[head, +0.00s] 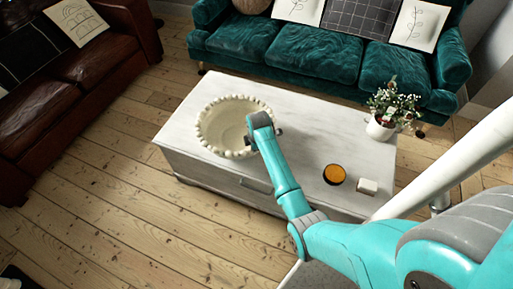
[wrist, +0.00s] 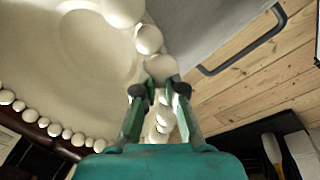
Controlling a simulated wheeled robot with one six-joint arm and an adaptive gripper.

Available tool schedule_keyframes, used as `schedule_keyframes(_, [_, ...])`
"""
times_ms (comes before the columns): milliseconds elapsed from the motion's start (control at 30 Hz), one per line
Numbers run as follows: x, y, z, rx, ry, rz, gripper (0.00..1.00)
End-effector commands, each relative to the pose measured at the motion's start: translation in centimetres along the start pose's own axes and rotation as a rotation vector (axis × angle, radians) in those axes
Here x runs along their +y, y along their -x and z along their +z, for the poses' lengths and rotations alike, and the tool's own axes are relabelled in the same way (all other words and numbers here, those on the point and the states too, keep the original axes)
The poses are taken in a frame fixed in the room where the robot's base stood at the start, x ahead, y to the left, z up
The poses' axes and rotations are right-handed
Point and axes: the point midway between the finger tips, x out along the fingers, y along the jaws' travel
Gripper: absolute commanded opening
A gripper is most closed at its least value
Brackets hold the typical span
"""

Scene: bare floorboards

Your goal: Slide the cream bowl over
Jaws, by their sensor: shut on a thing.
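The cream bowl (head: 217,127) with a beaded rim stands on the left part of the white coffee table (head: 304,124). In the wrist view the bowl's inside (wrist: 75,60) fills the upper left, and its bead rim runs down between my fingers. My gripper (wrist: 160,92) is shut on the bowl's rim, one dark fingertip on each side of a bead. In the head view my gripper (head: 251,146) is at the bowl's right rim, and my arm hides part of that rim and the table front.
An amber round dish (head: 334,174) and a small white block (head: 367,186) sit on the table's right front. A potted plant (head: 383,122) stands at its right end. A teal sofa (head: 321,59) is behind, a brown leather sofa (head: 75,88) left. The back middle of the tabletop is clear.

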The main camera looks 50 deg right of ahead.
Motion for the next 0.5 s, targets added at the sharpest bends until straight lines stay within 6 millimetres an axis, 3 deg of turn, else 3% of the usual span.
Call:
schedule_keyframes(367, [-0.11, -0.07, -0.01, -0.001, -0.003, -0.003, 0.00])
schedule_keyframes(400, [-0.11, -0.07, 0.00, -0.002, -0.003, -0.003, 0.14])
schedule_keyframes(500, [-0.08, -0.06, -0.01, -0.001, -0.002, -0.002, 0.38])
